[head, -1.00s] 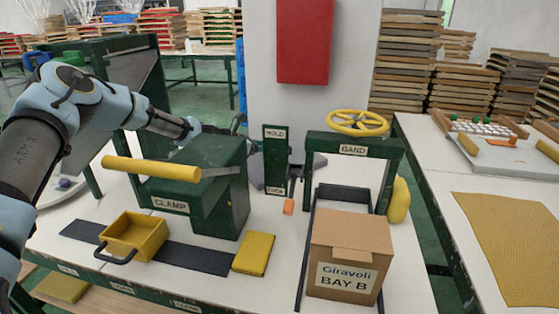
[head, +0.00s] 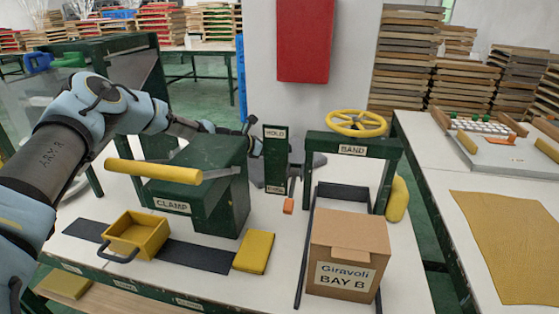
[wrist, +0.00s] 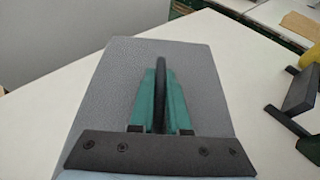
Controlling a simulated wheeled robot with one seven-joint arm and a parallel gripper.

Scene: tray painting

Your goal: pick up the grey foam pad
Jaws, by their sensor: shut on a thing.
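The grey foam pad (wrist: 205,75) is a flat, textured grey slab under my gripper in the wrist view. My gripper (wrist: 161,75) has green fingers closed on a dark upright strip in the middle of the pad. The gripper's dark mount hides the pad's near edge. White table top shows around the pad, but I cannot tell whether the pad touches it. In the head view my arm reaches behind the green clamp (head: 215,185), and my gripper is mostly hidden there.
A green HOLD post (head: 275,150) and BAND frame (head: 345,145) stand right of the clamp. A yellow tray (head: 138,236), yellow pad (head: 254,252) and cardboard box (head: 347,240) are in front. In the wrist view, a black bracket (wrist: 300,95) stands to the right.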

